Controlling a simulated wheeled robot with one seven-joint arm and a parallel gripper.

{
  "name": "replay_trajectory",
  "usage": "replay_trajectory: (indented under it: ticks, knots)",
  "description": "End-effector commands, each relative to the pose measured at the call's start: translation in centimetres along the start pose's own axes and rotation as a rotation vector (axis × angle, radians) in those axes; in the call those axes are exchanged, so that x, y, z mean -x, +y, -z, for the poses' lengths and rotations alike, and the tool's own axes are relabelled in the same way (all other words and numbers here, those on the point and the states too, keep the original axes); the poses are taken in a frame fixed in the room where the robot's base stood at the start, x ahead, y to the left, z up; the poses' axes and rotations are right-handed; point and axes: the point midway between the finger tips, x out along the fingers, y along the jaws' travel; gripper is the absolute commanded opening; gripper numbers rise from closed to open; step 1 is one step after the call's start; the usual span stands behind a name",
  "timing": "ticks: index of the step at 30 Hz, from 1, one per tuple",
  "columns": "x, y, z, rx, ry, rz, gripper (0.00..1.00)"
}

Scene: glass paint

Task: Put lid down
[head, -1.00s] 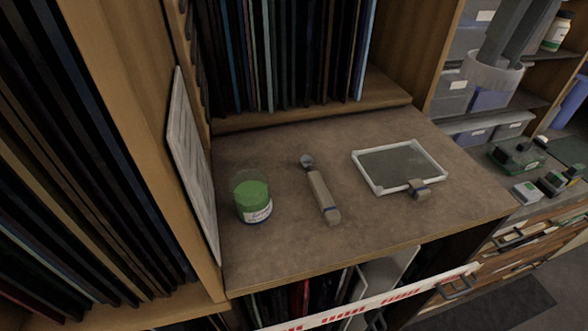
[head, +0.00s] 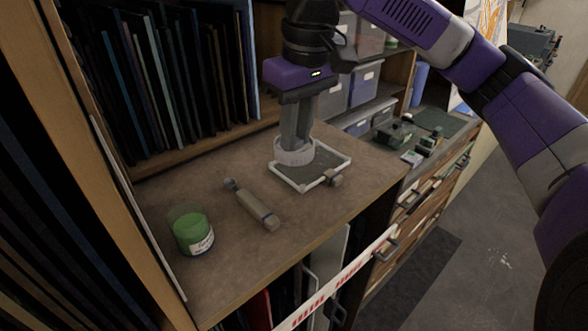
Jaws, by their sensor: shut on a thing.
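My gripper (head: 295,138) points straight down at the back of the counter. Its grey fingers are shut on a round, whitish, translucent lid (head: 281,156), whose rim shows around the fingertips. The lid is over the back left part of a flat panel with a white frame (head: 310,185). I cannot tell whether the lid touches the panel or hovers just above it. A glass jar of green paint (head: 192,231) with a white label stands open at the front left of the counter.
A beige-handled tool (head: 251,206) lies between the jar and the panel. A small clip-like piece (head: 334,178) sits at the panel's front right corner. Upright dark sheets (head: 180,80) fill the shelf behind. The brown counter (head: 320,222) has bare room at its front.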

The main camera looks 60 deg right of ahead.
Motion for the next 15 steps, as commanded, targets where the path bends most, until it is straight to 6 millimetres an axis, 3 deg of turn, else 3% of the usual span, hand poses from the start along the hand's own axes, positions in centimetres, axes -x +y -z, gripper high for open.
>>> replay_trajectory:
  ticks: [1,3,15]
  knots:
    - [-1.8,0.1,-0.2,-0.002,0.001,-0.001,0.00]
    - [-3.0,0.1,-0.4,-0.001,0.001,-0.001,0.00]
    - [-5.2,0.0,-0.7,-0.001,0.002,0.000,0.00]
